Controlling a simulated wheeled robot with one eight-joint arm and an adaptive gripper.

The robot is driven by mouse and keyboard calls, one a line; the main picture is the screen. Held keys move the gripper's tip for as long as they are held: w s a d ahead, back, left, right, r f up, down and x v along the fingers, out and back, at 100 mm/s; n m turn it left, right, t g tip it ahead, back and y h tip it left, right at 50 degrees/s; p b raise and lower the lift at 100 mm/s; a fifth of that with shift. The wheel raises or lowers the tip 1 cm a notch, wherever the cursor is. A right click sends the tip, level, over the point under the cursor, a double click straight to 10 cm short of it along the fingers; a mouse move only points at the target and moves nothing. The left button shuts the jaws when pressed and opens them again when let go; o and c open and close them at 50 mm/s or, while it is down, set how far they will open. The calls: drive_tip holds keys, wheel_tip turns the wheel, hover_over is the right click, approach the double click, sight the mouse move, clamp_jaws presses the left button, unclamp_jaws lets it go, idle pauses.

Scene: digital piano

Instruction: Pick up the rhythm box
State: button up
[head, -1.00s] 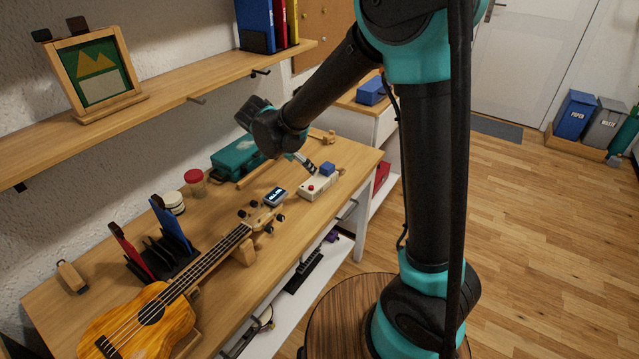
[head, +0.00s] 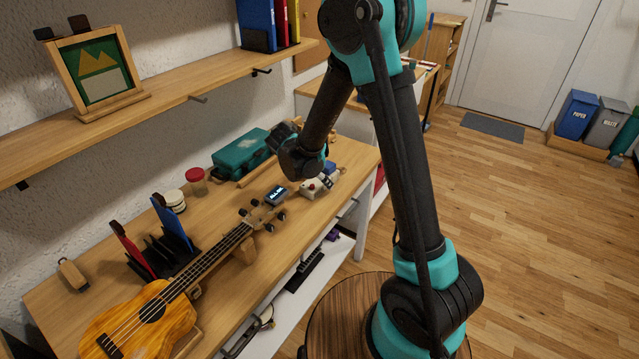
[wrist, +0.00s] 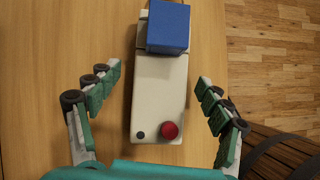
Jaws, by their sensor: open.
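A cream-white box with a red knob and a small dark knob, which looks like the rhythm box (wrist: 160,98), lies on the wooden desk. A blue block (wrist: 168,27) sits on its far end. In the head view the white box (head: 312,188) is near the desk's right end, partly hidden by my arm and gripper. My gripper (wrist: 158,80) is open above the box, with one finger on each side of it and a gap of bare desk on both sides. Nothing is between the fingers' pads in contact.
A small device with a lit display (head: 275,195) and the ukulele (head: 150,315) lie left of the box. A teal case (head: 241,152) stands behind, near the wall. The shelf (head: 170,95) overhangs the back left. The desk's front edge is close to the box.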

drive_tip(key=c, duration=1.5)
drive_tip(key=shift+c, duration=0.2)
